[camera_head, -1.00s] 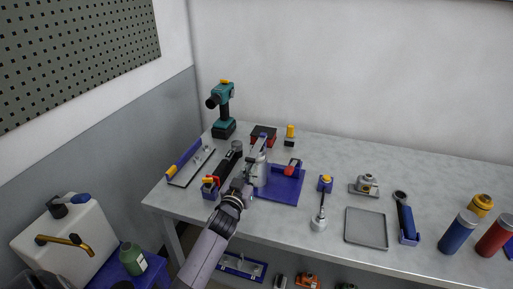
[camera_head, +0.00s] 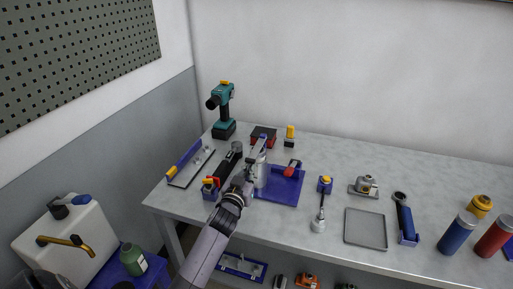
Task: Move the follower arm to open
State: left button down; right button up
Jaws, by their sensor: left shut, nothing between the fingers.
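A blue base plate (camera_head: 285,192) lies on the bench and carries a pale grey upright body (camera_head: 262,174) and a red-ended part (camera_head: 292,168). I cannot tell which part of it is the follower arm. My left gripper (camera_head: 252,168) is at the left side of the upright body, above the plate's left edge. It is shut with nothing in it. It is small and overlaps the body, so I cannot tell whether it touches. My left arm hides part of the plate's left side. My right gripper is not in view.
A teal drill (camera_head: 223,108) stands at the back left. A grey tray (camera_head: 366,228) and a wrench in a blue holder (camera_head: 405,220) are to the right.

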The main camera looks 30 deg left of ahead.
aim_at(253, 154)
pick_arm(q)
jog(key=shift+w+a+r+p, duration=0.15)
jog(key=shift+w+r+p, duration=0.5)
jog(key=shift+r, duration=0.35)
jog(key=shift+w+a+r+p, duration=0.15)
jog(key=shift+w+r+p, duration=0.35)
jog(key=shift+w+r, duration=0.4)
jog(key=shift+a+r, duration=0.15)
jog(key=shift+r, duration=0.5)
jog(key=shift+w+f, duration=0.3)
jog(key=shift+f, duration=0.05)
jog(key=shift+s+f+b, duration=0.2)
jog(key=shift+f+b, duration=0.1)
jog(key=shift+f, duration=0.25)
jog(key=shift+s+d+f+p, duration=0.1)
jog(key=shift+s+d+p, duration=0.15)
jog(key=shift+s+p, duration=0.2)
jog(key=shift+p+v, duration=1.25)
jog(key=shift+v, duration=1.75)
